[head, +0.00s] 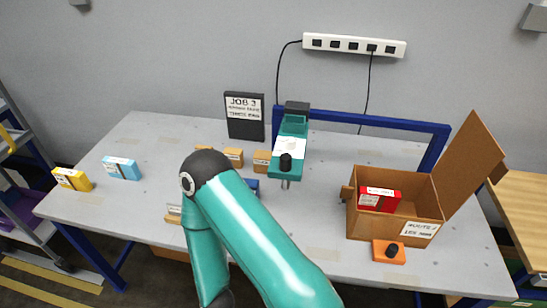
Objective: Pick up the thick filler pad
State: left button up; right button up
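I cannot tell for certain which thing is the thick filler pad. An orange block with a black knob (388,252) lies on the table in front of the open cardboard box (366,224). Small tan blocks (233,157) stand in the middle of the table, behind my teal arm. A red box with a white label (393,194) sits inside the cardboard box. One teal arm of mine crosses the lower middle and bends back down. Neither gripper shows, and the arm hides part of the table's middle and front edge.
A black job sign (244,127) stands at the back. Yellow (72,179) and light-blue (122,168) boxes lie at the left. The box's raised flap leans right.

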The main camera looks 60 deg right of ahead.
aim_at(261, 158)
jog(key=z, duration=0.1)
jog(key=k, duration=1.2)
jog(key=z, duration=0.55)
jog(key=i, duration=1)
jog(key=z, duration=0.05)
